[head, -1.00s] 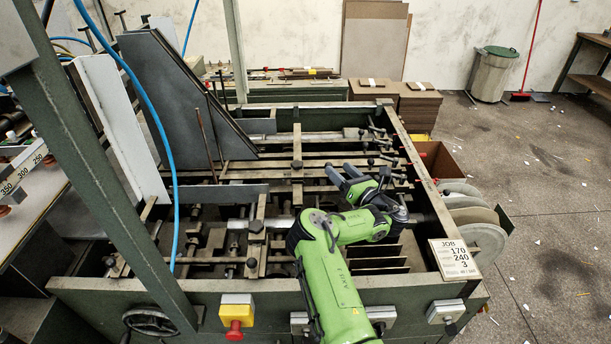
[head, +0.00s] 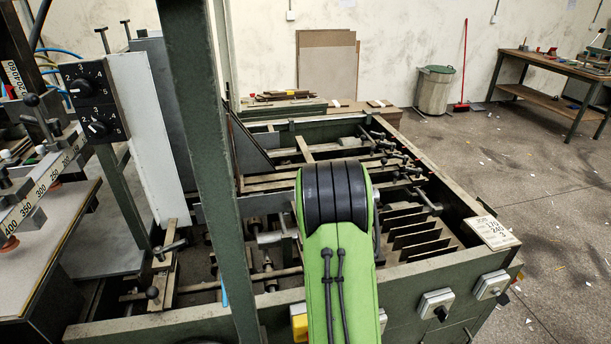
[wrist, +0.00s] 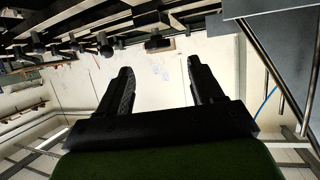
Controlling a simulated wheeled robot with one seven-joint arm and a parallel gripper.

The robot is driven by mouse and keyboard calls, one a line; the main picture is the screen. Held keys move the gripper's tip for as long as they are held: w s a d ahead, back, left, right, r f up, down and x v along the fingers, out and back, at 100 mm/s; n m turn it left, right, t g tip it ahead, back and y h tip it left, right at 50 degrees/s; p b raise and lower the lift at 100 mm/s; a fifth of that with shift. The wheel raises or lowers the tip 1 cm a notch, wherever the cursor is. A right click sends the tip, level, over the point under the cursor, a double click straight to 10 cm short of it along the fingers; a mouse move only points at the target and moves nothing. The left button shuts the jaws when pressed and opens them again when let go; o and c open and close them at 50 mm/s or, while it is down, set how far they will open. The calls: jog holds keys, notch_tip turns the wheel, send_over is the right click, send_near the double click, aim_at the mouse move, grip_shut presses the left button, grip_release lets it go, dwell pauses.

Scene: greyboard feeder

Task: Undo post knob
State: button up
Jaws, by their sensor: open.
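My gripper (wrist: 162,85) is open and empty in the wrist view, its two black fingers spread apart with pale floor or wall behind. In the head view my green arm hides it. Several dark round knobs (wrist: 105,44) line rails along the top of the wrist view, apart from the fingers. In the head view, black ball-ended handles (head: 152,293) sit on a bar at the left of the feeder frame. More clamp handles (head: 419,192) run along its right side. I cannot tell which of these is the post knob.
A green post (head: 214,170) stands upright in front of the feeder (head: 190,331). A grey panel (head: 150,130) and a dial box (head: 93,101) stand at the left. A scale bar (head: 45,187) with knobs is further left. Floor at the right is mostly clear.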

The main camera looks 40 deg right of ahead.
jog(key=x, duration=0.7)
jog(key=shift+s+d+p, duration=0.15)
jog(key=shift+p, duration=0.2)
jog(key=shift+c, duration=0.3)
jog(key=c, duration=1)
